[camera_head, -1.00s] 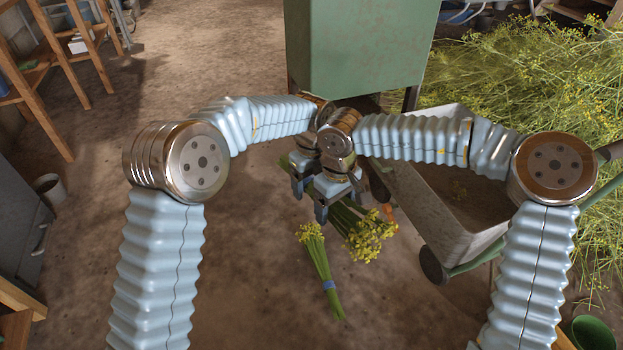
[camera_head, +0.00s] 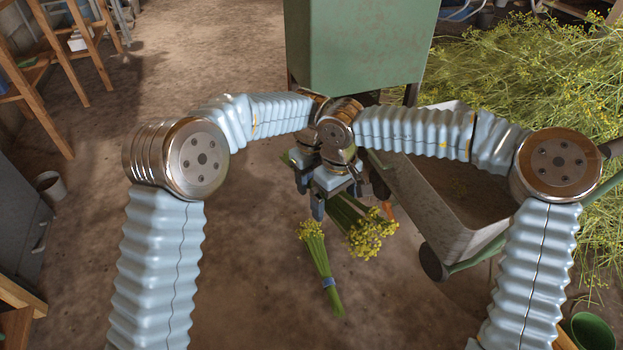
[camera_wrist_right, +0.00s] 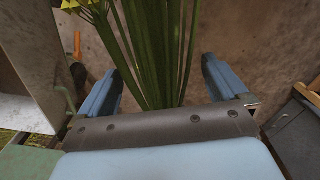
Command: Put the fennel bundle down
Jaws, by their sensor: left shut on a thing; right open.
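A fennel bundle (camera_head: 366,238) with yellow flower heads and green stems lies slantwise under my two grippers, near the cart; the grippers hide much of its stems. My left gripper (camera_head: 301,182), partly hidden behind the right one, is shut on this bundle. My right gripper (camera_head: 336,202) is open just in front of it; in the right wrist view the stems (camera_wrist_right: 155,50) pass between its spread fingers, which stand apart from them. I cannot tell whether the bundle touches the floor. A second fennel bundle (camera_head: 321,268), with a blue band, lies on the floor nearer to me.
A grey cart (camera_head: 425,215) with a black wheel stands right of the grippers. A green box-like body (camera_head: 360,45) stands behind them. A large heap of loose fennel (camera_head: 530,90) fills the right back. Brown floor (camera_head: 240,260) is open at left and in front.

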